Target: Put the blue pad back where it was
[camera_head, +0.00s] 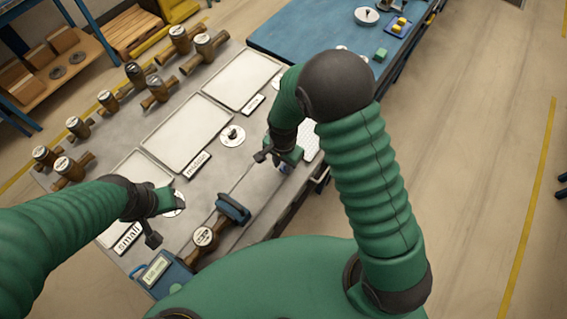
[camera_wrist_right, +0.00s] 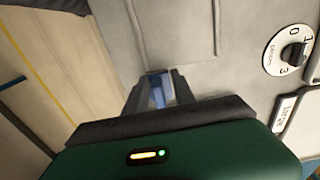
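My right gripper (camera_head: 284,168) points down near the bench's right edge, beside the large-label area. In the right wrist view its fingers (camera_wrist_right: 160,92) stand a little apart with a small blue piece (camera_wrist_right: 158,92) between them, which looks like the blue pad. Whether they press on it or only surround it is unclear. In the head view the arm and hand hide most of it. My left gripper (camera_head: 174,203) is over the front left of the bench by the small label; its fingertips are too small to judge, and I see nothing held in it.
The grey bench (camera_head: 228,181) carries pale trays (camera_head: 187,133), round dials (camera_head: 232,136) and several brass meters (camera_head: 203,46) at the back left. A meter (camera_head: 205,236) sits in a fixture with a blue clamp (camera_head: 233,208). A blue table (camera_head: 300,35) stands behind, with a green block (camera_head: 380,55).

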